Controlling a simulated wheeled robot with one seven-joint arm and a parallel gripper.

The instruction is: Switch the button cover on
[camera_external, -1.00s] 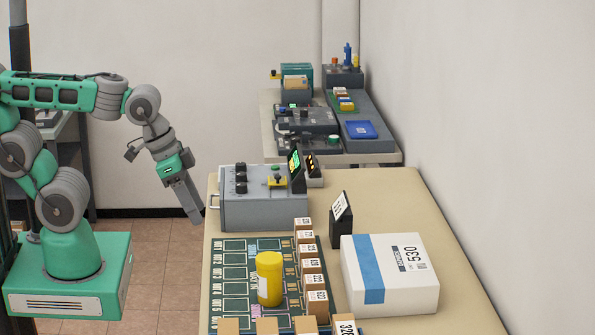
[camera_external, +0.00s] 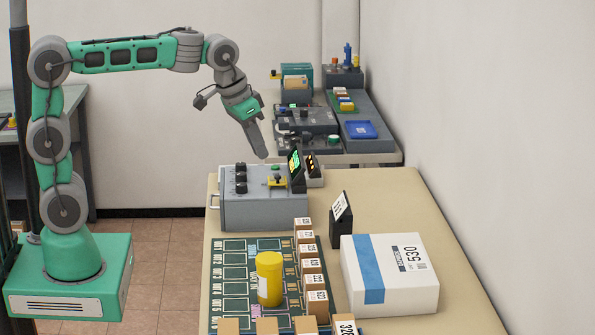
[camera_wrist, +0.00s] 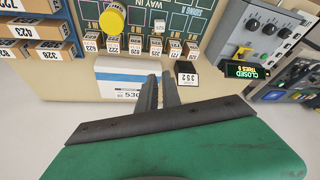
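The grey control box (camera_external: 262,207) stands at the far left of the near table. On its top are several black knobs, a green button (camera_external: 275,168) and a small yellow part (camera_external: 277,181) beside the button, perhaps the cover. In the wrist view the yellow part (camera_wrist: 243,52) shows on the box (camera_wrist: 238,28) at upper right. A tilted black display (camera_wrist: 247,70) there reads "CLOSED" and "TRIES 5". My gripper (camera_external: 262,155) is in the air above the box's back part, pointing down, apart from it. In the wrist view its fingers (camera_wrist: 160,76) have a narrow gap with nothing between.
A green board (camera_external: 235,265) with a yellow bottle (camera_external: 269,279) and several small brown boxes lies at the near left. A white parcel (camera_external: 390,274) and a black label stand (camera_external: 341,219) sit to its right. A second table with devices stands behind.

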